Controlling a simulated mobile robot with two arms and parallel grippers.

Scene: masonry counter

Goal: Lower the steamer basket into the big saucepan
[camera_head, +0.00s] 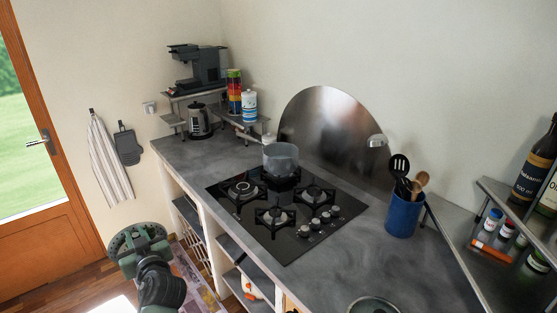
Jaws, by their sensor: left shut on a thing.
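The big saucepan (281,162) is grey and stands upright on the back of the black hob, its handle pointing up and left. My left gripper (151,260) is low at the left, off the counter's front edge and above the floor. It is shut on a round, dark green-grey thing with a raised rim, which looks like the steamer basket (126,241). The basket is well apart from the saucepan, to its lower left. The fingertips are partly hidden. My right gripper is not in view.
The hob (287,228) has bare burners in front of the saucepan. A curved metal splash plate (330,130) stands behind it. A blue utensil pot (403,215) stands to the right, a kettle (199,121) to the left. A round vessel (373,305) is cut off at the bottom.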

